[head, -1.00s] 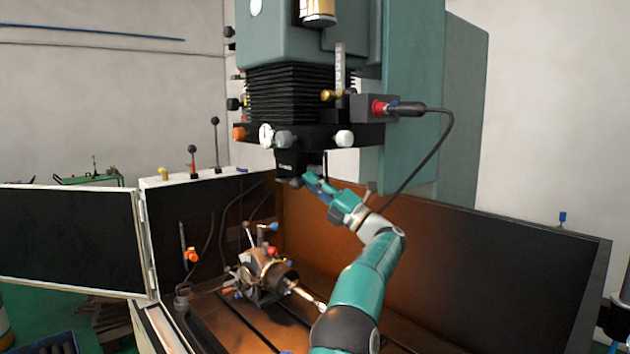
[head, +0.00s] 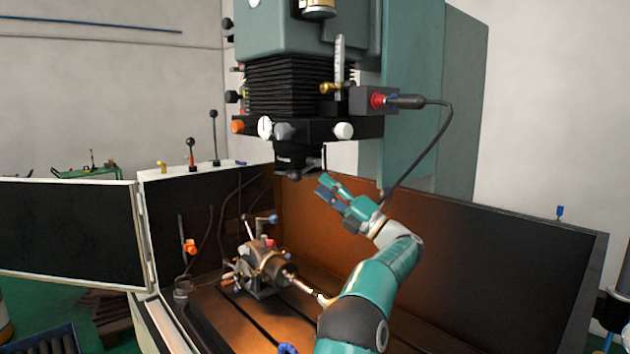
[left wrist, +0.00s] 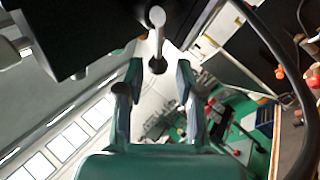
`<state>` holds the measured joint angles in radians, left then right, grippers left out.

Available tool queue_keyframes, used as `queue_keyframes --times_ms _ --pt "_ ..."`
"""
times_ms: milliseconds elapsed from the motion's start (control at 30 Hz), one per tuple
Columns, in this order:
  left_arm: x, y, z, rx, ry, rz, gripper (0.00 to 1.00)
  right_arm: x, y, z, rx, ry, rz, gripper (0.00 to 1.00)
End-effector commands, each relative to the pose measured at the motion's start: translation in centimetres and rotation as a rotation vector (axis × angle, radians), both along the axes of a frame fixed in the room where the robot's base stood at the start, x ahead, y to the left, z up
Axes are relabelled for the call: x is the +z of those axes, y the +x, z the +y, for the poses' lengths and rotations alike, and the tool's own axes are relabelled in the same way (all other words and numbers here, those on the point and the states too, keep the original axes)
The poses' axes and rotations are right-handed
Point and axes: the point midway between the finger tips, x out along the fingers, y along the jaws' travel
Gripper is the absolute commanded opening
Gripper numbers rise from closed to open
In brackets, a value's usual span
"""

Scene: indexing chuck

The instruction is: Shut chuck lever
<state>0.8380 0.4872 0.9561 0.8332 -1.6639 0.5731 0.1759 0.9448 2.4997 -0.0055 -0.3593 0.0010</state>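The indexing chuck (head: 262,270) sits on the machine table, with a bright rod (head: 300,284) sticking out to its right. Several small levers and knobs stand on it, including one with a blue end (head: 273,219); I cannot tell which is the chuck lever. My left gripper (head: 325,187) is open and empty, above and to the right of the chuck, just under and right of the spindle head. The left wrist view shows my gripper (left wrist: 157,92) with its fingers apart. A pale-ended rod (left wrist: 157,38) shows beyond them, apparently under the spindle head. My right gripper is out of view.
The black spindle head (head: 298,155) hangs close to my left gripper. A loose cable (head: 440,150) loops down beside it. A brown splash panel (head: 420,260) stands behind the table, and an open door (head: 70,235) is at left.

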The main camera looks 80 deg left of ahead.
Motion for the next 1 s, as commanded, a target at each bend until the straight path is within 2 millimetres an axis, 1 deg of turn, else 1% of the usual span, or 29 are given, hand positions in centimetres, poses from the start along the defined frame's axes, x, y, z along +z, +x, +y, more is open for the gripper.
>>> queue_keyframes --times_ms 33,200,400,533,1000 --pt "-0.6 0.9 -0.6 -0.004 -0.002 0.003 0.36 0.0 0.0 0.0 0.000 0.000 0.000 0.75" --pt "-2.2 2.9 -2.5 -0.002 -0.002 0.002 0.36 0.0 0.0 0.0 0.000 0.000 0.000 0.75" --pt "-3.4 4.4 -3.7 0.000 0.000 0.000 0.36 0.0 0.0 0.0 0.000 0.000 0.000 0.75" --pt "-3.6 4.6 -4.0 0.002 0.000 0.000 0.36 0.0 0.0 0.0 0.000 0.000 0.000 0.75" --pt "-3.6 4.6 -4.0 0.000 0.001 0.001 0.36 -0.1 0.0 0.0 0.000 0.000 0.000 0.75"
